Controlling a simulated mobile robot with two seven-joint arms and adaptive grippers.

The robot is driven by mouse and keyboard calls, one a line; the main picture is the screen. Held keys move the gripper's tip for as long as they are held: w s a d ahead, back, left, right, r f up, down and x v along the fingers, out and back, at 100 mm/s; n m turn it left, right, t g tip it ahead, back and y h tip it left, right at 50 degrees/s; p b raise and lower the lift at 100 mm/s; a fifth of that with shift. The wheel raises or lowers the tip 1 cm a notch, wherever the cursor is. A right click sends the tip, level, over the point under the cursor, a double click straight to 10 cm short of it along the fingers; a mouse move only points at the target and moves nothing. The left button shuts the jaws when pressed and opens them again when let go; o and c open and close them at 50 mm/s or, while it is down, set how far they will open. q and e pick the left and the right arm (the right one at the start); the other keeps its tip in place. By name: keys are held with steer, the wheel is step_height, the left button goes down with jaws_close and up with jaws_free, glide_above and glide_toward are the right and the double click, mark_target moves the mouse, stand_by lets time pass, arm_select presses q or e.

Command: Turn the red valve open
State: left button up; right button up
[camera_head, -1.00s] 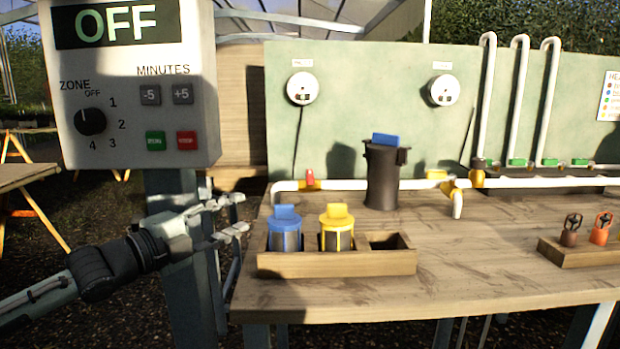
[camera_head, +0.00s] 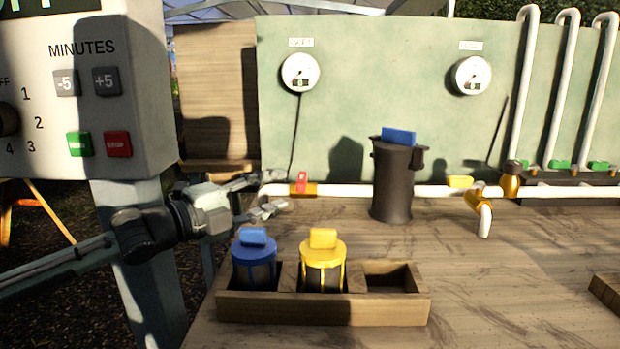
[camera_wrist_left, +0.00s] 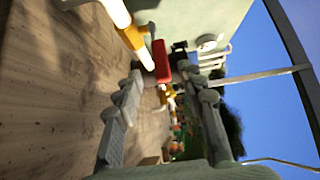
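The red valve handle (camera_head: 302,181) stands upright on a brass fitting (camera_head: 310,190) in the white pipe at the back left of the bench. My left gripper (camera_head: 268,194) is open and empty, just left of the valve, with a small gap between. In the left wrist view, the red handle (camera_wrist_left: 160,61) appears between and beyond the open fingertips (camera_wrist_left: 163,76), with the brass fitting (camera_wrist_left: 134,38) beside it. I cannot tell the exact depth left to the handle. My right gripper is not in view.
A wooden tray (camera_head: 322,312) with blue-topped (camera_head: 254,258) and yellow-topped (camera_head: 323,262) filters stands in front of the valve. A dark canister (camera_head: 396,185) stands to its right. The control box (camera_head: 90,100) hangs close above my left arm.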

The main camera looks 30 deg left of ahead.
mark_target(302, 182)
arm_select(q)
steer(key=shift+w+d, duration=0.1)
steer(key=shift+w, duration=0.1)
steer(key=b+x, duration=0.2)
steer(key=x, duration=0.2)
steer(key=shift+d+r, duration=0.1)
steer(key=shift+x, duration=1.4)
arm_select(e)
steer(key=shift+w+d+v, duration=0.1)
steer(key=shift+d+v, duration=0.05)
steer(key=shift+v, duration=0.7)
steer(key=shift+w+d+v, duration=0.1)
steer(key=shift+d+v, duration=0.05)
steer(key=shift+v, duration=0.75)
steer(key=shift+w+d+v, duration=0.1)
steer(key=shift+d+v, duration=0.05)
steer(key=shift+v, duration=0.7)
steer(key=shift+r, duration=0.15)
arm_select(q)
jaws_close()
